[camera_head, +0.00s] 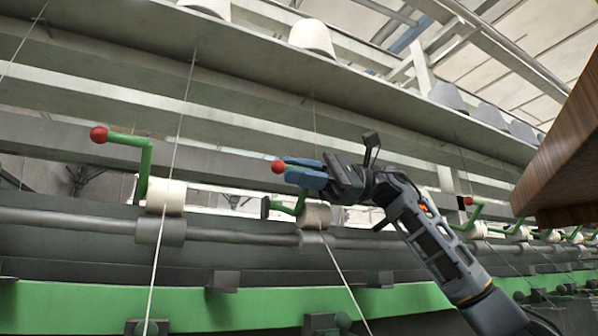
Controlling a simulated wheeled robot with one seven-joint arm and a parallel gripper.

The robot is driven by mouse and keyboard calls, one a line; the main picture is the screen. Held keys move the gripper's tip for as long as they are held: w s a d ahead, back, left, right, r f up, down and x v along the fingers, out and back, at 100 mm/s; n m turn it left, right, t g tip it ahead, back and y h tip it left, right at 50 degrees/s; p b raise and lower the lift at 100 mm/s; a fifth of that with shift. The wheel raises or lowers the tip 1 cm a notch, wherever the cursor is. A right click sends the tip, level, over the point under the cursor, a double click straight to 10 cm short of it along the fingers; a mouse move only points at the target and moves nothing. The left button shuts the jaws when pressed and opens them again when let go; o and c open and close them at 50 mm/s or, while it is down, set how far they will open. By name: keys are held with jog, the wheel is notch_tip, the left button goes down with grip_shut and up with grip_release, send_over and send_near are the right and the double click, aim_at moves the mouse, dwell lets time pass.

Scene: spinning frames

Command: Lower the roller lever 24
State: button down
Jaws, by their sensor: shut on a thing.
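A green roller lever with a red ball knob (278,167) stands in the middle of the head view, beside a white roller (315,215) on the grey shaft. My gripper (303,175) reaches in from the right, and its blue fingers are shut on this lever just behind the red knob. The fingers hide the upper part of the lever; its lower green part (299,203) shows beneath them. The lever's number cannot be read.
Another green lever with a red knob (99,134) stands raised at left by its own roller (166,197). More levers (469,201) line the shaft at right. Thin threads (175,150) run down across the frame. A brown wooden block (560,150) juts in at right.

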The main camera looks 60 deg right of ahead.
jog(key=shift+f, duration=0.1)
jog(key=c, duration=1.1)
grip_release()
jog(key=shift+r, duration=0.55)
notch_tip(320, 180, up, 3)
jog(key=shift+w+p, duration=0.1)
jog(key=shift+p, duration=0.45)
jog(key=s+d+r+p, duration=0.2)
jog(key=s+d+r, duration=0.5)
jog(key=s, duration=0.2)
jog(key=shift+d, duration=0.35)
